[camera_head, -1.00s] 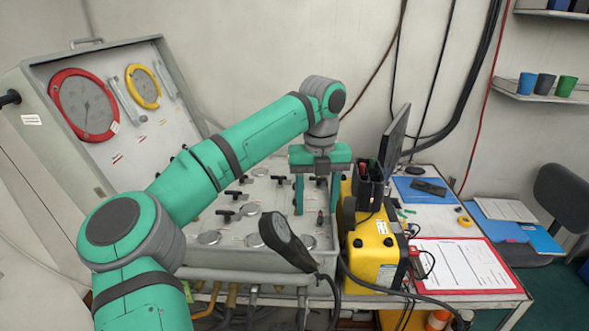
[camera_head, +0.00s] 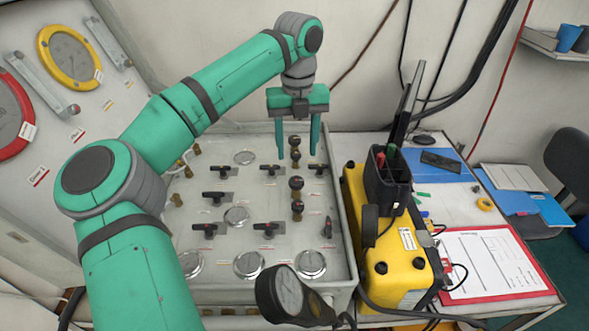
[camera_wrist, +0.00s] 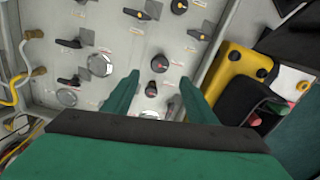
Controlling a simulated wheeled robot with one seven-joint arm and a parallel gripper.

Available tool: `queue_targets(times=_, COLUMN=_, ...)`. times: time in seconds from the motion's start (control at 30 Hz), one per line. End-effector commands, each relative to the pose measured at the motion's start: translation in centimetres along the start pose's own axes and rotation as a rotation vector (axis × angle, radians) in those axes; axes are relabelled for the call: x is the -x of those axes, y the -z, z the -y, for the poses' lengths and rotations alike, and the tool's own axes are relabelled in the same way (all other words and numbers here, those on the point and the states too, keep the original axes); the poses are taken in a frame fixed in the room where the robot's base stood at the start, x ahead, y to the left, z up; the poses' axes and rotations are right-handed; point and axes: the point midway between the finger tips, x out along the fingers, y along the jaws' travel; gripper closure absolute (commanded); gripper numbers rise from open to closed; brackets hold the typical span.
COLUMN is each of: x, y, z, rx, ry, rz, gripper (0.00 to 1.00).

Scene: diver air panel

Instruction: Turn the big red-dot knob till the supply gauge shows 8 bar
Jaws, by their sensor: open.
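A dark round knob with a red dot (camera_wrist: 159,63) stands on the pale panel in the wrist view. A second, smaller-looking red-marked knob (camera_wrist: 151,90) is just below it. My gripper (camera_head: 297,155) is open, fingers pointing down over the panel. In the wrist view its fingertips (camera_wrist: 160,77) lie on either side of these knobs, with no contact visible. A yellow-rimmed gauge (camera_head: 68,58) and a partly cut-off red-rimmed gauge (camera_head: 10,115) are on the upright panel. I cannot tell which is the supply gauge, and no reading is legible.
Black lever valves (camera_head: 218,196) and silver discs (camera_head: 249,265) surround the knobs. Two more dark knobs (camera_head: 297,195) stand nearer the front. A black gauge (camera_head: 288,295) is at the panel's front edge. A yellow case (camera_head: 400,285) with a black holder (camera_head: 385,185) stands close on the right.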

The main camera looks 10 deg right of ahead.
Motion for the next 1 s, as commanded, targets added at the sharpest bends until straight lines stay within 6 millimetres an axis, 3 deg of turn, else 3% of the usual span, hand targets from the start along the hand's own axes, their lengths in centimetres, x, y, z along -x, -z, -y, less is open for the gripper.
queue_targets(times=0.5, x=-8.3, y=0.1, z=0.0, rx=0.000, ry=0.001, rz=-0.003, gripper=0.48)
queue_targets(times=0.7, x=-9.7, y=0.1, z=0.0, rx=0.000, ry=0.000, rz=-0.001, gripper=0.48)
queue_targets(times=1.0, x=-9.8, y=0.0, z=0.0, rx=0.000, ry=0.000, rz=-0.001, gripper=0.48)
